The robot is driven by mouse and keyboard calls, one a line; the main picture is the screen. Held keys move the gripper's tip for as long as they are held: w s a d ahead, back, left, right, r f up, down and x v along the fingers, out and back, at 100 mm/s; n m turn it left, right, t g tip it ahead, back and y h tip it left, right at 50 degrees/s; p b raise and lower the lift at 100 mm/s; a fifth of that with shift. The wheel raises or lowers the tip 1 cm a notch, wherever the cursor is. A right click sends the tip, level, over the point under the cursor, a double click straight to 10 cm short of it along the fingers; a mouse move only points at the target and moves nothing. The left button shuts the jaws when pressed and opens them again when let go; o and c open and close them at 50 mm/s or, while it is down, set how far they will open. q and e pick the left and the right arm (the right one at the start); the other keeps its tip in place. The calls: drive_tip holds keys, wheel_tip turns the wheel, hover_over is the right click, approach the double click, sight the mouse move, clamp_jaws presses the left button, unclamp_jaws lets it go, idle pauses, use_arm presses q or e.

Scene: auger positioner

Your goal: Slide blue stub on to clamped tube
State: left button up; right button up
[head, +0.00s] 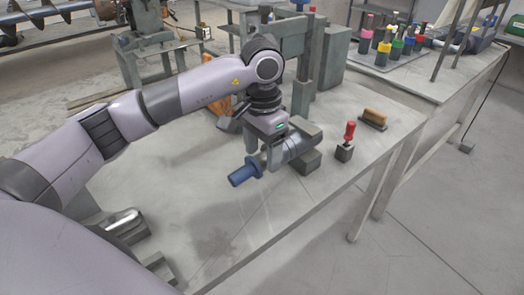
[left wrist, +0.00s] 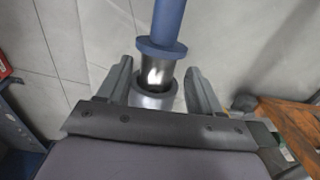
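The blue stub (head: 242,174) points toward the lower left in the head view, its flange facing the grey clamped tube (head: 298,146). In the left wrist view the blue stub (left wrist: 168,20) runs in from the top. A shiny metal section lies between its flange and the wider grey tube end (left wrist: 152,99); the stub looks in line with the tube, with its shiny section at the tube's mouth. How deep it sits is hidden. My left gripper (left wrist: 158,75) is open, its fingers either side of the shiny section with gaps. It also shows from above in the head view (head: 262,152). My right gripper is not in view.
A red-handled tool (head: 350,131) stands in a small block right of the tube, with a wooden brush (head: 374,117) behind it. A tall grey frame (head: 304,75) rises behind my left wrist. Coloured bottles stand on a tray at the back. The table front (head: 225,225) is bare.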

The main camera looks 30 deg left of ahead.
sight(263, 153)
use_arm(q)
drive_tip(key=shift+d, duration=0.25)
drive_tip(key=shift+f, duration=0.1)
drive_tip(key=shift+r, duration=0.5)
wheel_tip(263, 153, up, 6)
drive_tip(key=shift+a+f, duration=0.1)
drive_tip(key=shift+f, duration=0.15)
drive_tip(key=shift+a+r, duration=0.1)
drive_tip(key=shift+r, duration=0.3)
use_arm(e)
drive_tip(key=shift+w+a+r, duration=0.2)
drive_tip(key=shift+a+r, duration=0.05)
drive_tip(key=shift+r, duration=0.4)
use_arm(q)
drive_tip(key=shift+c, duration=0.4)
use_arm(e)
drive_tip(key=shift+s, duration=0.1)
